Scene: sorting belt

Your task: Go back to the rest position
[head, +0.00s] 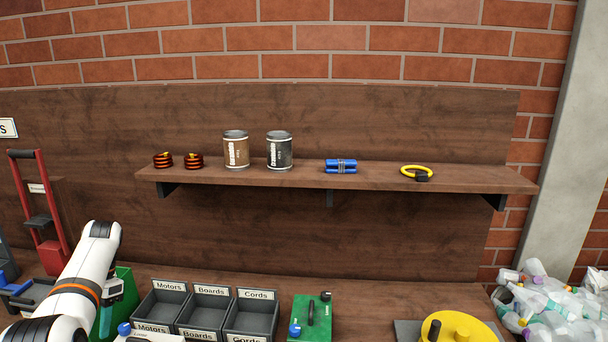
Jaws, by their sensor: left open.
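My left arm comes in from the lower left and bends down at its white wrist. My left gripper (110,298) hangs below the wrist in front of a green bin, left of the labelled trays. It is open, and I see nothing held in it; its fingertips are hard to make out. My right gripper is not in view.
Grey trays marked Motors (160,302), Boards (208,304) and Cords (254,315) stand on the bench. A green block with a handle (311,320) and a yellow disc (462,329) are to the right. A wall shelf (230,179) holds coils, cans, a blue bundle and a yellow loop.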

